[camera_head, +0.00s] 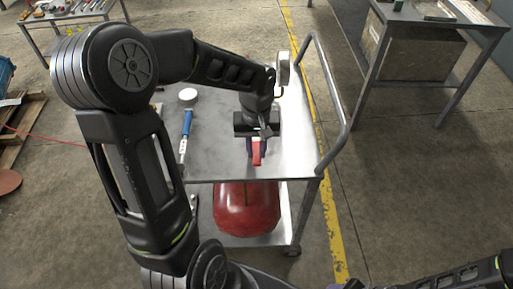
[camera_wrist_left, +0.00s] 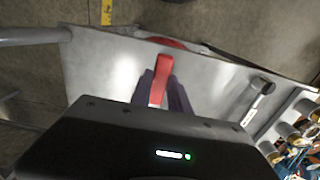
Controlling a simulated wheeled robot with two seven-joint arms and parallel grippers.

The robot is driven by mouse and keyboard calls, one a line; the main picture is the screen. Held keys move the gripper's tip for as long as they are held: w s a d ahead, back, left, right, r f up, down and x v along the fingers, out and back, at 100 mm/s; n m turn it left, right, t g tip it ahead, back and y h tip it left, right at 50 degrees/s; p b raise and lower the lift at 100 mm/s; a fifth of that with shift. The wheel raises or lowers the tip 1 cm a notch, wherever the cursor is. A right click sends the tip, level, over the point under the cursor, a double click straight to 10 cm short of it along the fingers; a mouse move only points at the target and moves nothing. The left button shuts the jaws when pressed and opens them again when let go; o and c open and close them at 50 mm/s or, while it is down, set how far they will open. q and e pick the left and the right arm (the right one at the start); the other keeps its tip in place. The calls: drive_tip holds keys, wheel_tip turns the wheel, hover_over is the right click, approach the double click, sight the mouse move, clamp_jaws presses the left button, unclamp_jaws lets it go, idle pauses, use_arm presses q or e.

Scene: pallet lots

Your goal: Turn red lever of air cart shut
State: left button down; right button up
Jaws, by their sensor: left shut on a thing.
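The air cart (camera_head: 222,165) is a grey metal cart with a bent tube handle on its right side and a red tank (camera_head: 246,208) on its lower shelf. The red lever (camera_head: 256,152) shows near the front edge of the cart's top. In the left wrist view the lever (camera_wrist_left: 160,80) stands between the dark fingers. My left gripper (camera_head: 257,141) is shut on the lever, coming down from above. The lever's base and pivot are hidden by the gripper. Of my right arm only a dark part shows at the lower right; its gripper is out of view.
A blue-handled tool (camera_head: 186,130) lies on the cart top left of my gripper, by a round white object (camera_head: 188,95). A table with a large box (camera_head: 415,55) stands at the back right. A wooden pallet (camera_head: 22,120) lies at the far left. The floor right of the cart is clear.

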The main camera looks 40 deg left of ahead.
use_arm(q)
drive_tip(key=shift+s+a, duration=0.1)
drive_tip(key=shift+a, duration=0.05)
idle(0.7)
drive_tip(key=a+m, duration=0.1)
drive_tip(key=m, duration=0.1)
drive_tip(key=s+a+m, duration=0.1)
drive_tip(key=m, duration=0.1)
drive_tip(key=shift+s+a+r, duration=0.1)
drive_tip(key=shift+a, duration=0.25)
drive_tip(key=a+m, duration=0.1)
drive_tip(key=m, duration=0.1)
drive_tip(key=a+m, duration=0.2)
drive_tip(key=shift+s+a+m+p, duration=0.15)
drive_tip(key=shift+a+m+p, duration=0.1)
drive_tip(key=shift+m+p, duration=0.15)
drive_tip(key=a+m, duration=0.1)
drive_tip(key=m, duration=0.1)
drive_tip(key=w+a+m, duration=0.1)
drive_tip(key=a+m, duration=0.1)
drive_tip(key=shift+a, duration=0.15)
drive_tip(key=m, duration=0.1)
drive_tip(key=w+a+m, duration=0.1)
drive_tip(key=m, duration=0.1)
drive_tip(key=shift+w+a, duration=0.1)
drive_tip(key=shift+a, duration=0.15)
drive_tip(key=shift+w+a+m+p, duration=0.3)
drive_tip(key=shift+w+a+m, duration=0.3)
drive_tip(key=shift+m, duration=0.5)
drive_tip(key=shift+w, duration=0.1)
